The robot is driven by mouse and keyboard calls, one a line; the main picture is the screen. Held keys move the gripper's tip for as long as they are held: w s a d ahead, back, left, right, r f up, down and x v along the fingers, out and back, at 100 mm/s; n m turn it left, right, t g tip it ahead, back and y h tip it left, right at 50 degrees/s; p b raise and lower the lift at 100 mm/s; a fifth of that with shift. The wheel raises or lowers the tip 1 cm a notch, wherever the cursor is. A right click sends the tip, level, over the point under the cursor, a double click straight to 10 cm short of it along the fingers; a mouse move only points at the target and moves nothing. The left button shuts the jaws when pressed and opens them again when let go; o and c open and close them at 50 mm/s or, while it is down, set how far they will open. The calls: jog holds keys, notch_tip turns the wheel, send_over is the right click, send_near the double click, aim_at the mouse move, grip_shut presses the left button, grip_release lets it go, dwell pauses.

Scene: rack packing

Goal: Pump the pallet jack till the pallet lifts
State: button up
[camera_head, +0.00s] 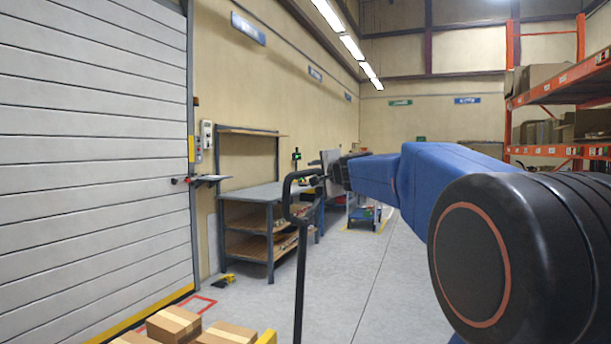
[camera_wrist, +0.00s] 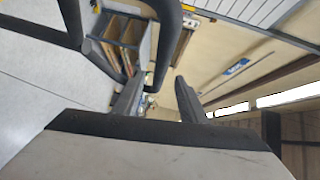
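The pallet jack's black handle (camera_head: 301,270) stands upright in the middle of the head view, with a loop grip at its top. My gripper (camera_head: 326,178) is at the right side of that loop, at about its upper height. In the wrist view, my gripper (camera_wrist: 160,88) has its two fingers apart. A dark bar of the handle (camera_wrist: 167,45) runs down toward the gap between them, nearer the left finger; I cannot tell whether it touches. The pallet and the jack's forks are hidden; only cardboard boxes (camera_head: 173,324) show at the bottom edge.
A grey workbench (camera_head: 262,192) with shelves stands behind the handle. A roller door (camera_head: 90,150) fills the left. Orange racking (camera_head: 545,152) with boxes is at the right. A blue cart (camera_head: 365,215) stands farther back. The floor (camera_head: 375,300) right of the handle is clear.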

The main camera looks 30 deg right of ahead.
aim_at(308, 173)
jog(key=w, duration=0.5)
jog(key=w+d, duration=0.1)
jog(key=w, duration=0.2)
jog(key=shift+w+f, duration=0.1)
jog(key=shift+f, duration=0.3)
grip_shut()
